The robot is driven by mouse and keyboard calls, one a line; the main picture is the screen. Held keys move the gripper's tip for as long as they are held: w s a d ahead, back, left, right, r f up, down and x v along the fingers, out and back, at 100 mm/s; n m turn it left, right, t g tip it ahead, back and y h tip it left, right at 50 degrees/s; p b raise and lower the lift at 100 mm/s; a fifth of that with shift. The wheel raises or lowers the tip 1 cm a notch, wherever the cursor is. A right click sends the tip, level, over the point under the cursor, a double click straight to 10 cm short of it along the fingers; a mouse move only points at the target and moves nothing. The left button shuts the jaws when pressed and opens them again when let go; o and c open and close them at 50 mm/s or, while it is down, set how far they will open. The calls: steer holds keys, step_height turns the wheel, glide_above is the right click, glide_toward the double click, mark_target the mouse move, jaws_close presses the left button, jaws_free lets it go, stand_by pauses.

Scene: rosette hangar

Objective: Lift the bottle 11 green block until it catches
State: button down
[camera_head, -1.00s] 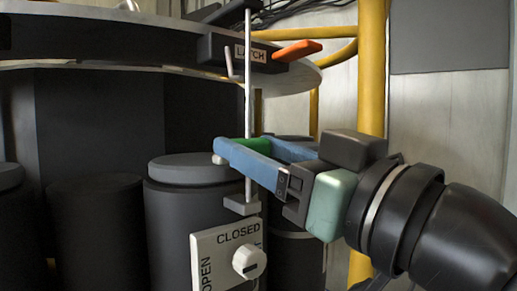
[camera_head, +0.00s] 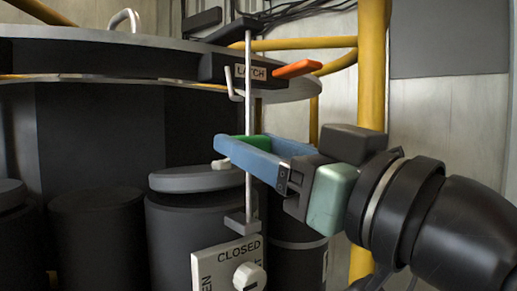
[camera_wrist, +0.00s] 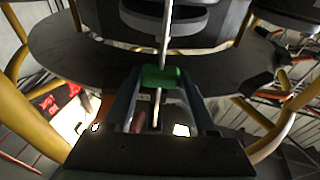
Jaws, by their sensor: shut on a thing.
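The green block (camera_head: 259,142) is between the blue fingers of my gripper (camera_head: 240,148), which is shut on it. It sits at the thin upright metal rod (camera_head: 249,110), below the plate marked LATCH (camera_head: 251,72). A clear gap shows between block and latch plate. In the wrist view the green block (camera_wrist: 161,77) lies across the rod, between the two fingertips (camera_wrist: 160,80). The fingers partly hide the block in the head view. Whether it has caught on anything cannot be told.
A dark bottle (camera_head: 195,225) stands behind the rod. A white CLOSED sign with a knob (camera_head: 249,276) is below. A yellow post (camera_head: 372,90) rises behind my arm.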

steer(key=shift+r+p, duration=2.4)
steer(key=shift+r, duration=1.2)
steer(key=shift+f, duration=0.15)
steer(key=shift+c, duration=1.2)
jaws_free()
steer(key=shift+f, duration=0.1)
steer(key=shift+d, duration=0.1)
steer(key=b, duration=0.3)
glide_toward(250, 78)
steer(key=shift+s+d, duration=0.15)
steer(key=shift+s, duration=0.05)
